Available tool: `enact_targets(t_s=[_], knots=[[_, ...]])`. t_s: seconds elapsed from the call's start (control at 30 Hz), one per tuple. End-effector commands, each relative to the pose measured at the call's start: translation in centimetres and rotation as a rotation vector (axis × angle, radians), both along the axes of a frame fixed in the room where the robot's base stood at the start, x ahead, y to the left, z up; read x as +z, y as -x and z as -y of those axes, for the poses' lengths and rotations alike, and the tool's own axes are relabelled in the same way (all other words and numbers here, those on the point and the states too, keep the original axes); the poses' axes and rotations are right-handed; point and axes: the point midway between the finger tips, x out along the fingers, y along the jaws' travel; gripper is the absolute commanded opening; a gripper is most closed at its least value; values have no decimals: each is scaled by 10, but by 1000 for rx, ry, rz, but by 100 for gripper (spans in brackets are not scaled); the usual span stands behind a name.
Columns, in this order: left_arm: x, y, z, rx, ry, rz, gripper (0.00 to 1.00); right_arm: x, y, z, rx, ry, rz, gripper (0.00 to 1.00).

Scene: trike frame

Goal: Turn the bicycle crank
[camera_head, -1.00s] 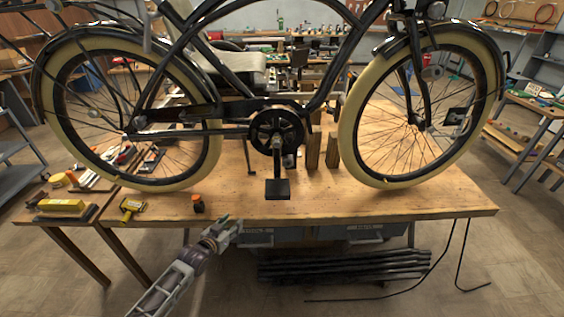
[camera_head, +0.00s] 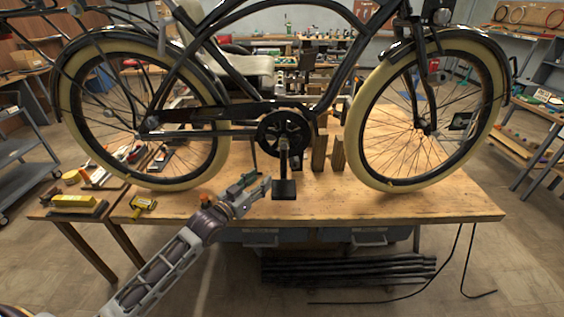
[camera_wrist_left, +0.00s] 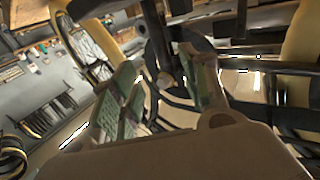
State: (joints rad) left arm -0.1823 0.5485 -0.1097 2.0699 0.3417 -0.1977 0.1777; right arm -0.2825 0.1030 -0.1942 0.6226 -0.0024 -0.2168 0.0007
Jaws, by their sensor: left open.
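The black bicycle stands over the wooden workbench, with its round chainring (camera_head: 283,132) at the middle. The crank arm (camera_head: 284,161) points down from it and ends in a flat black pedal (camera_head: 284,188) near the bench's front edge. My left gripper (camera_head: 257,184) is open and empty, just left of the pedal and apart from it in the head view. In the left wrist view the open green-padded fingers (camera_wrist_left: 165,95) show, with dark crank parts beyond that I cannot clearly tell apart. My right gripper is not in view.
The workbench (camera_head: 420,203) has free room at its front right. Wooden blocks (camera_head: 338,155) stand behind the pedal. A yellow tool (camera_head: 143,202) and a yellow block (camera_head: 78,201) lie at the left. The cream-tyred front wheel (camera_head: 358,150) is right of the crank.

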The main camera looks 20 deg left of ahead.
Motion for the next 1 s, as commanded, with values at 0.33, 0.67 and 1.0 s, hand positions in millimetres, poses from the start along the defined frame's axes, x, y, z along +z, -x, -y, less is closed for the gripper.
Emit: enact_targets(t_s=[0.33,0.67,1.0], knots=[[0,-10,2,1,0,0,45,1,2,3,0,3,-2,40],[0,-32,10,1,1,0,45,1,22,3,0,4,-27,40],[0,-55,17,1,0,0,45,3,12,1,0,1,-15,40]])
